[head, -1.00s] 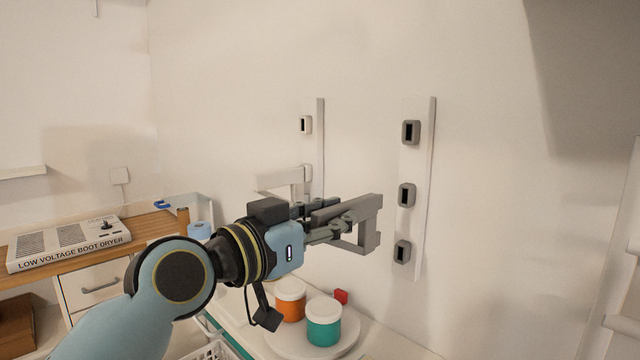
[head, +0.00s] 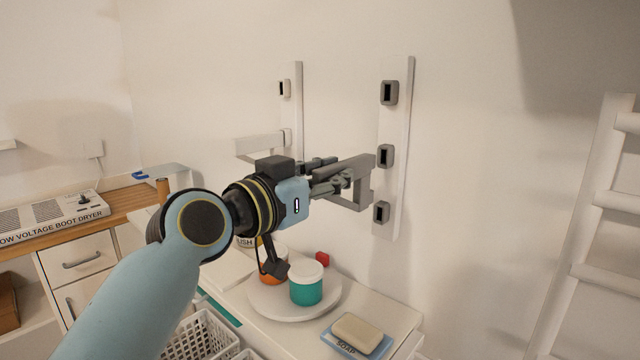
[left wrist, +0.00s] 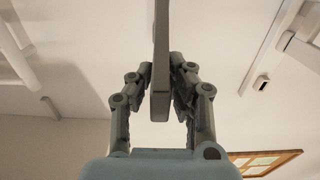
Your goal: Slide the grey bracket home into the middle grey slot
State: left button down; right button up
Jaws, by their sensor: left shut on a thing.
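My left gripper (head: 338,181) is shut on the grey bracket (head: 358,196) and holds it out in front of the wall. In the left wrist view the bracket (left wrist: 161,60) runs upright between the two fingers (left wrist: 160,90). The middle grey slot (head: 386,156) is on the right rail (head: 403,130). The upper grey slot (head: 389,92) and lower grey slot (head: 381,213) are empty. My right gripper is not in view.
A white bracket (head: 259,145) sits on the left rail, below an open white slot (head: 285,88). Below my gripper are a round tray (head: 265,307), a teal jar (head: 306,289) and a soap dish (head: 357,338). A ladder-like white frame (head: 590,220) stands at the right.

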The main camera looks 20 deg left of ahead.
aim_at(369, 163)
pick_arm(q)
jog(key=shift+w+d, duration=0.2)
jog(key=shift+w, duration=0.5)
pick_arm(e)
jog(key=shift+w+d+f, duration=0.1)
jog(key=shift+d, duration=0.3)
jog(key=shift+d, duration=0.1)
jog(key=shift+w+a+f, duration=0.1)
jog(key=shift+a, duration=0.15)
pick_arm(q)
jog(key=shift+w+d+r+b, duration=0.1)
jog(key=shift+w+d+b, duration=0.2)
jog(key=shift+w, duration=0.35)
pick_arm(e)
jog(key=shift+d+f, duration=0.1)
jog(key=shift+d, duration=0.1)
pick_arm(q)
jog(key=shift+w+d, duration=0.25)
jog(key=shift+w, duration=0.4)
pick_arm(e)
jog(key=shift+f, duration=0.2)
pick_arm(q)
jog(key=c, duration=1.2)
grip_release()
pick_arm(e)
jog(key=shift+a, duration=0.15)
